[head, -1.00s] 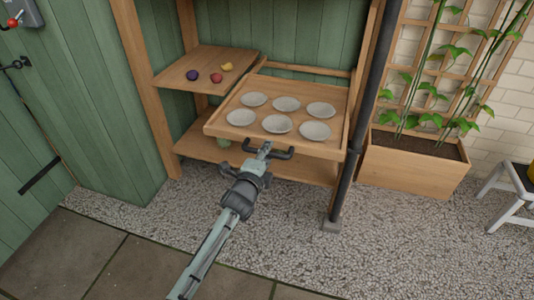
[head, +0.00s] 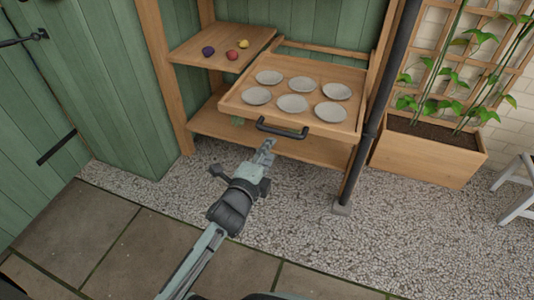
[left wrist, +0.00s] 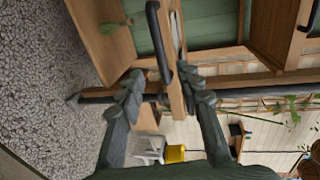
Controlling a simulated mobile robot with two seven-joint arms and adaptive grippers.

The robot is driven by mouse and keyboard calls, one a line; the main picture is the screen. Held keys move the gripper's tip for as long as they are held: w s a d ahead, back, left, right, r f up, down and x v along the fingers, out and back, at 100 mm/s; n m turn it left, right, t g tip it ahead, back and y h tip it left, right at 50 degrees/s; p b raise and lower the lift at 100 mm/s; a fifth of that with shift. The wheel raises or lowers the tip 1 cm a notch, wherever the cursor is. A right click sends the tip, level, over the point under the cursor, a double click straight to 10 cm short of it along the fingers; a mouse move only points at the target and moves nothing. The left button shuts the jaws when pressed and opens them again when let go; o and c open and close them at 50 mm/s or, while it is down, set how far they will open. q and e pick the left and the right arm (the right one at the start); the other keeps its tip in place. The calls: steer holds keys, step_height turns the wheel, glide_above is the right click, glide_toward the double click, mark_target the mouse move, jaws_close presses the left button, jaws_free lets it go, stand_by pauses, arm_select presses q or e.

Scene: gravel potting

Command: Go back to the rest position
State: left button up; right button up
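My left gripper (head: 268,148) is just in front of and below the black handle (head: 282,129) of the pulled-out wooden tray (head: 230,101). It appears apart from the handle. In the left wrist view, my left gripper (left wrist: 163,85) has its two fingers spread, with nothing held between them. The handle (left wrist: 157,40) shows beyond the fingertips there. Several pale round dishes (head: 292,103) sit in two rows on the tray. My right gripper is not in view.
A side shelf (head: 190,54) left of the tray holds dark blue, red and yellow balls. A dark pole (head: 375,110) stands right of the tray, beside a wooden planter (head: 425,157) with climbing plants. A white stool (head: 510,190) is at the far right. Gravel (head: 290,205) in front is clear.

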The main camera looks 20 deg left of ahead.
arm_select(q)
steer(key=shift+s+r, duration=0.1)
steer(key=shift+s, duration=0.25)
steer(key=s+a+f+n+g+y, duration=0.1)
steer(key=s+a+f+n+g, duration=0.4)
steer(key=f, duration=0.3)
steer(key=s+a+f+n+g+y, duration=0.1)
steer(key=s+a+f+n+g, duration=0.1)
steer(key=s+f+n, duration=0.45)
steer(key=s+a+f+n+g, duration=0.2)
steer(key=s+f+n+g, duration=0.3)
steer(key=s+f, duration=0.4)
steer(key=s, duration=0.5)
steer(key=shift+a+g, duration=0.3)
steer(key=shift+a, duration=0.1)
